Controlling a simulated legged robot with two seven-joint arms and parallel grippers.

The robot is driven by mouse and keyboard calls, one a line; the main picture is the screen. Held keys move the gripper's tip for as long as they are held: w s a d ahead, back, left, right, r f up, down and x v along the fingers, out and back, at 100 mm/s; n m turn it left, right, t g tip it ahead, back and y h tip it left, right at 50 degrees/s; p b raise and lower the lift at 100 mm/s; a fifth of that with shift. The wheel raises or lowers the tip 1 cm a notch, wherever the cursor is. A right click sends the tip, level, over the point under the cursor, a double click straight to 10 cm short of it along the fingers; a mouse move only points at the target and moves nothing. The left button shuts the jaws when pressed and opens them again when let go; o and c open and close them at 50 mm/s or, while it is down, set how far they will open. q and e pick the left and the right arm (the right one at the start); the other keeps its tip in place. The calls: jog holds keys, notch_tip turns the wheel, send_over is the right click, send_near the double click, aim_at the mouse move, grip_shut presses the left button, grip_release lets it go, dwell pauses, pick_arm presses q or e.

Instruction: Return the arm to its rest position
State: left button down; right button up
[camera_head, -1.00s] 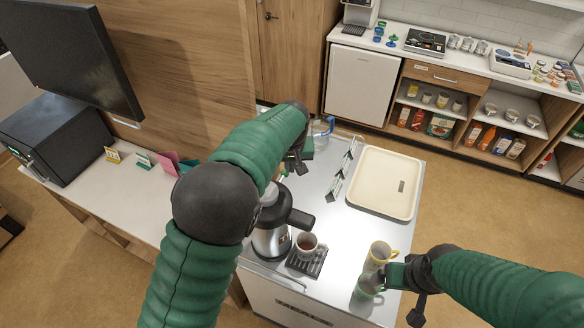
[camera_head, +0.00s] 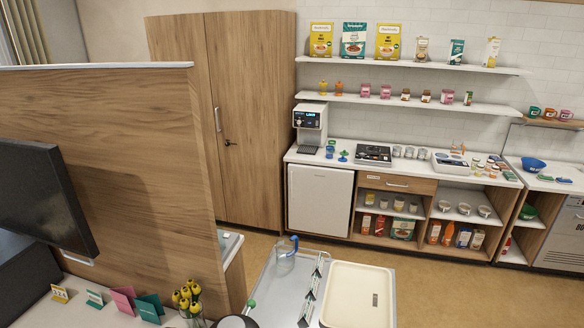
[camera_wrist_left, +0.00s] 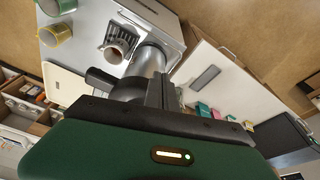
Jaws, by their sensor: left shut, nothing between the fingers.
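My left gripper (camera_wrist_left: 160,90) shows in the left wrist view as dark fingers, shut and empty, above the trolley top. Behind it in the picture is a silver flask (camera_wrist_left: 151,60) with a black handle; the fingers overlap it, and I cannot tell the gap between them. My green forearm fills the bottom of that view. Neither arm shows in the head view, and my right gripper is in neither view.
The head view shows a clear jug (camera_head: 286,260), card stands (camera_head: 311,288), a cream tray (camera_head: 345,320) and a wooden partition (camera_head: 110,130).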

pick_arm(q)
jog(key=s+a+f+b, duration=0.1)
jog(key=s+f+b, duration=0.15)
jog(key=s, duration=0.35)
jog(key=s+b+x, duration=0.2)
jog(key=b+x, duration=0.7)
jog(key=s+f+b+x, duration=0.1)
jog(key=s+b+x, duration=0.1)
jog(key=b+x, duration=0.7)
jog(key=shift+f+m, duration=0.3)
jog(key=shift+f, duration=0.2)
jog(key=shift+s+a, duration=0.1)
jog(key=shift+s, duration=0.1)
jog(key=shift+a, duration=0.15)
